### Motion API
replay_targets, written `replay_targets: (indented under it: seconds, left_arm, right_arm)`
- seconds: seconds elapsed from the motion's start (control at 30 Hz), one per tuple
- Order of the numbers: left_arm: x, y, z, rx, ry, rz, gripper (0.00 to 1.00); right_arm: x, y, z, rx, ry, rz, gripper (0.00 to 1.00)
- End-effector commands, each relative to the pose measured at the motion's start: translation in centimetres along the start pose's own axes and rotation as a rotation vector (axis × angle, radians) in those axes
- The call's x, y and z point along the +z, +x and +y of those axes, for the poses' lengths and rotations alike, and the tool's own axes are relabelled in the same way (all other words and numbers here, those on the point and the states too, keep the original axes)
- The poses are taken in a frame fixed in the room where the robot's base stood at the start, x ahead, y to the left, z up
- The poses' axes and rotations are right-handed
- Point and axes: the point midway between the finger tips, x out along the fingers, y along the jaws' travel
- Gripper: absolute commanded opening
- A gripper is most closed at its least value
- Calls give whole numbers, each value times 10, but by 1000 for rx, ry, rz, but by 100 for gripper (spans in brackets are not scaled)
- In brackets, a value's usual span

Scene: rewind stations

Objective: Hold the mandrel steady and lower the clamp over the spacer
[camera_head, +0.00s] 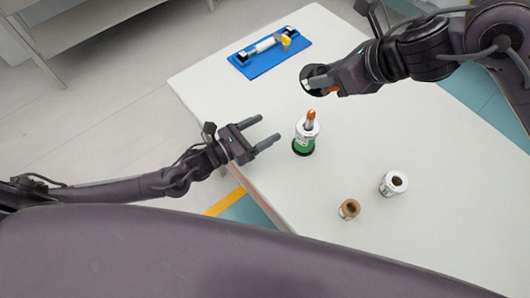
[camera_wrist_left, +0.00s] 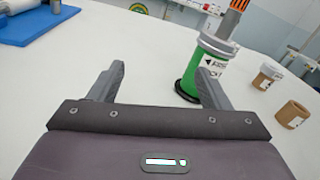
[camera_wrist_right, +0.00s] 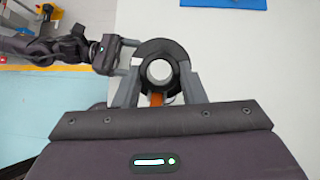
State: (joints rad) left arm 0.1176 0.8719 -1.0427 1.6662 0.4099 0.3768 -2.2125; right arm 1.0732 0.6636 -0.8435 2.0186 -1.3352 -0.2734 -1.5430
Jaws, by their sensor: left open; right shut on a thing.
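The mandrel (camera_head: 311,116), with an orange tip, stands upright on a black base on the white table. A green roll (camera_head: 302,144) with a white label is around it, and a pale ring that looks like the spacer (camera_wrist_left: 217,44) sits on top. My left gripper (camera_head: 270,128) is open and empty, left of the mandrel; in the left wrist view the mandrel stands beyond the right finger. My right gripper (camera_wrist_right: 159,74) is shut on a black ring, the clamp (camera_wrist_right: 146,50), above the table and beyond the mandrel, not over its tip.
The table between the board and the mandrel is clear.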

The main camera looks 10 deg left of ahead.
Motion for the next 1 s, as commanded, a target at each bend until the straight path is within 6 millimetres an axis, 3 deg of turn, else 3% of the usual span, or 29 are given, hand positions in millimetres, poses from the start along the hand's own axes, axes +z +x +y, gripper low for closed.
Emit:
replay_targets:
  seconds: [0.03,0.13,0.37,0.8,1.0]
  left_arm:
    - [-7,-8,-16,-35,55,3,71]
    - [-16,-19,-41,-84,143,-2,71]
    - [-23,-23,-61,-122,215,-12,71]
    - [-23,54,-70,-121,214,-12,71]
    - [-23,80,-72,-120,214,-10,71]
  right_arm:
    - [1,0,0,0,0,-1,10]
    - [1,0,0,0,0,-1,10]
    - [0,0,0,0,0,-1,10]
    - [0,0,0,0,0,-1,10]
    - [1,0,0,0,0,-1,10]
